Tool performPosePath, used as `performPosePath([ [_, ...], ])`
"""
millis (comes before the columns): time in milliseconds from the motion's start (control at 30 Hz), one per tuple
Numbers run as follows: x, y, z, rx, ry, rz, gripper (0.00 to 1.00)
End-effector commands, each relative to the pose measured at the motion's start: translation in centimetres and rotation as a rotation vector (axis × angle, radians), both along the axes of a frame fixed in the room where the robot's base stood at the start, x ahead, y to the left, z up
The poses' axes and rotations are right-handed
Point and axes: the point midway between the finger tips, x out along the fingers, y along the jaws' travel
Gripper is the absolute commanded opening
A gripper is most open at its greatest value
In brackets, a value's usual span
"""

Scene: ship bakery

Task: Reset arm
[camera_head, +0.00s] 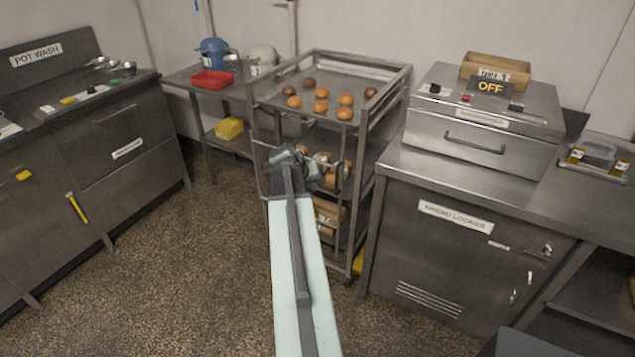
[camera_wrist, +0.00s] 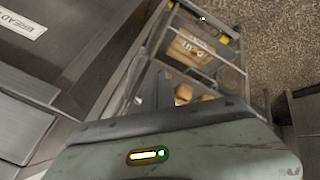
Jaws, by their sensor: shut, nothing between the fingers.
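My arm stretches forward in the head view, with my gripper (camera_head: 303,174) at its far end, in front of the near side of the wheeled metal rack (camera_head: 259,88). The gripper is shut and holds nothing. Its fingertips are small and partly blend with the rack behind them. In the wrist view my own pale green wrist housing fills the lower part and hides much of what lies beyond. The rack's rails (camera_wrist: 228,57) and some rolls (camera_wrist: 184,92) show past it.
Several buns (camera_head: 321,93) lie on the rack's top tray. The bread locker (camera_head: 440,245) stands close at right, with a machine marked OFF (camera_head: 484,125) on it. The pot wash unit (camera_head: 110,135) is at left. Speckled floor (camera_head: 190,260) is open between.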

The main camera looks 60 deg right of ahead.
Motion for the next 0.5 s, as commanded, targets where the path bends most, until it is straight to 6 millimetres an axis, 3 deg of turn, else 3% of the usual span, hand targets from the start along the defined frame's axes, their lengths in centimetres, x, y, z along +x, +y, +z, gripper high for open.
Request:
performPosePath([
  [267,0.1,0.1,-0.1,0.001,0.000,0.001,0.00],
  [333,1.1,0.7,0.2,0.001,0.000,0.018,0.00],
  [433,5.4,3.4,1.0,0.001,-0.001,0.088,0.00],
  [500,9.8,6.9,1.8,0.001,0.000,0.167,0.00],
])
